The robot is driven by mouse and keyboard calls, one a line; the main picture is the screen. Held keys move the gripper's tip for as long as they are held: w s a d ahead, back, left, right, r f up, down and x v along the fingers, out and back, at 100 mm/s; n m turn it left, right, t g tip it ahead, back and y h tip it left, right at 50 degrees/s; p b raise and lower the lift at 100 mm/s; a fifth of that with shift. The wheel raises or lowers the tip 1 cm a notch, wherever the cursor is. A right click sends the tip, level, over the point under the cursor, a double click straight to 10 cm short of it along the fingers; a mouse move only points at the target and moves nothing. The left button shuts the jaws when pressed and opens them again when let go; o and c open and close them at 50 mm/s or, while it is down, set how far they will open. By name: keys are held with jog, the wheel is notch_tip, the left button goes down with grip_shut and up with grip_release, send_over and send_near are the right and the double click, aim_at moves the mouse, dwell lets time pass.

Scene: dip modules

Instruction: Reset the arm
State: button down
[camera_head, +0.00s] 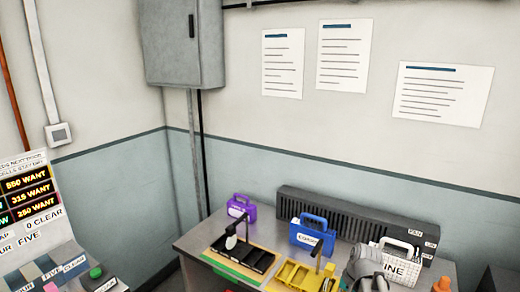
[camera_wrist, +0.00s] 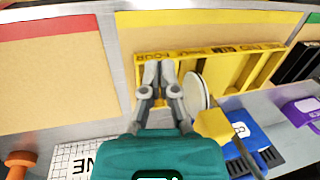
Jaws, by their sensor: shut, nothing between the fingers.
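My gripper (camera_wrist: 160,72) is shut and empty in the wrist view. Its fingertips appear over the left end of the yellow slotted rack (camera_wrist: 228,70); I cannot tell the height between them. In the head view my grey arm stands at the lower right and the fingertips cannot be made out. The yellow rack also shows there (camera_head: 290,278), left of my arm. A teal block (camera_wrist: 160,157) covers the gripper's base in the wrist view; I cannot tell whether it is part of me.
A purple module (camera_head: 241,207), a blue module (camera_head: 311,235) and a white module marked NINE (camera_head: 397,262) stand along the bench's back. A black rack (camera_head: 241,255) lies left of the yellow one. A round disc (camera_wrist: 194,90) stands close to my fingers. An orange object (camera_head: 442,285) is at right.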

jog(key=s+a+n+g+h, duration=0.1)
jog(key=s+a+n+h, duration=0.1)
jog(key=s+a+n, duration=0.3)
jog(key=a, duration=0.3)
jog(key=shift+s+f+h, duration=0.25)
jog(key=shift+s+h, duration=0.05)
jog(key=shift+s, duration=0.1)
dwell(0.4)
